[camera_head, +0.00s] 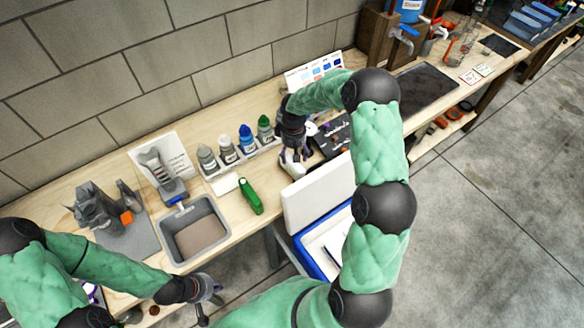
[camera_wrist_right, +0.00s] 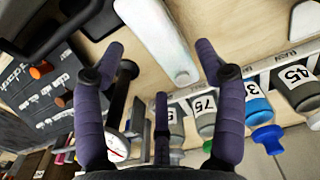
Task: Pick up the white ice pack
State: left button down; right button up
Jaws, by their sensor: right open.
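The white ice pack (camera_wrist_right: 155,35) appears as a long, flat, white piece lying on the wooden bench in the right wrist view. In the head view, a white bit of it (camera_head: 292,170) shows beside my right gripper, near the bench's front edge. My right gripper (camera_head: 295,158) points down over the bench. In its wrist view, its purple fingers (camera_wrist_right: 160,60) are spread, with the pack beyond the tips and nothing held. My left gripper (camera_head: 211,298) is low at the front left, its dark fingers apart and empty.
Numbered bottles (camera_head: 228,150) stand in a rack left of my right gripper. A blue cooler with a white lid (camera_head: 318,194) stands in front.

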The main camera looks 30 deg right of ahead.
aim_at(292, 168)
notch_tip(292, 168, down, 5)
dwell(0.3)
grip_shut()
